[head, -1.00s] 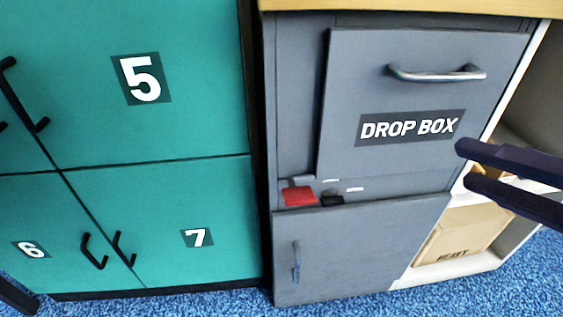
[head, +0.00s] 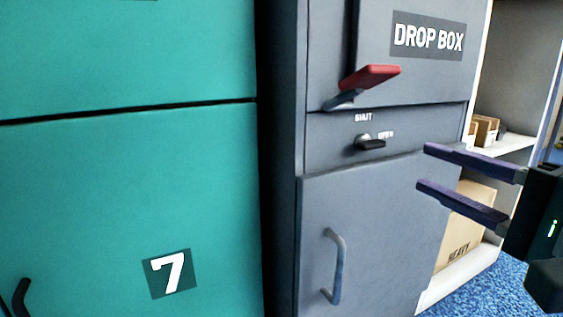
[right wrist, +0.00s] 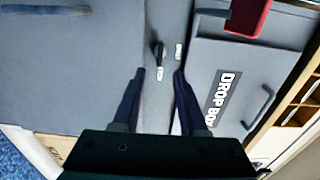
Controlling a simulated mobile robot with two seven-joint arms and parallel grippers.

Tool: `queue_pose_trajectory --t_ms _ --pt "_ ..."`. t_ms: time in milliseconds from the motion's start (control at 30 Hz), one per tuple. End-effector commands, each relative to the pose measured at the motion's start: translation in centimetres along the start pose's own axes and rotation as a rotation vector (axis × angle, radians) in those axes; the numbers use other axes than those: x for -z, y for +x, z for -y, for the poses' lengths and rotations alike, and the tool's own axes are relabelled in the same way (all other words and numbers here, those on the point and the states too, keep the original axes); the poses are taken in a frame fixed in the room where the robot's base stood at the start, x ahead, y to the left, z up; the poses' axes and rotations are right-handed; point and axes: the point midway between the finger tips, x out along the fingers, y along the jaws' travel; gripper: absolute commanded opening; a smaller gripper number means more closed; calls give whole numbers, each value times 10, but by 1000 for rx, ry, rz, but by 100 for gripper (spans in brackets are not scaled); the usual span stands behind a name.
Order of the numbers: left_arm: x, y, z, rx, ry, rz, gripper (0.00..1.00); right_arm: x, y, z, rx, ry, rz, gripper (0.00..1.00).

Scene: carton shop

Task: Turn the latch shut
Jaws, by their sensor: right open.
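The latch (head: 370,143) is a small black knob on the grey drop box front, between the upper panel and the lower door. A SHUT label (head: 363,118) is above it and an OPEN label (head: 386,134) is to its right. The knob points right, to the OPEN side. It also shows in the right wrist view (right wrist: 157,50), just ahead of the fingertips. My right gripper (head: 424,167) is open and empty, to the right of the latch and apart from it in the head view. My left gripper is not in view.
A red-ended lever (head: 370,77) sticks out above the latch. The lower door (head: 375,235) has a bar handle (head: 334,266). A teal locker (head: 120,200) stands left. Shelves with a HEAVY carton (head: 468,225) are at the right.

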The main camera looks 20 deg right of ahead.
Motion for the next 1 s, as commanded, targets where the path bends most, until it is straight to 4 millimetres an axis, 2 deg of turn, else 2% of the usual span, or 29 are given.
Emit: queue_pose_trajectory --t_ms 133,500,700,1000 --pt "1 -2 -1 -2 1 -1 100 -1 21 3 5 3 0 42" --pt "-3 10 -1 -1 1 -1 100 -1 77 -1 2 0 2 42" --pt "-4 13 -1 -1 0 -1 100 -2 90 0 -2 0 3 42" --pt "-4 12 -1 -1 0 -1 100 -2 91 0 -2 -1 4 42"
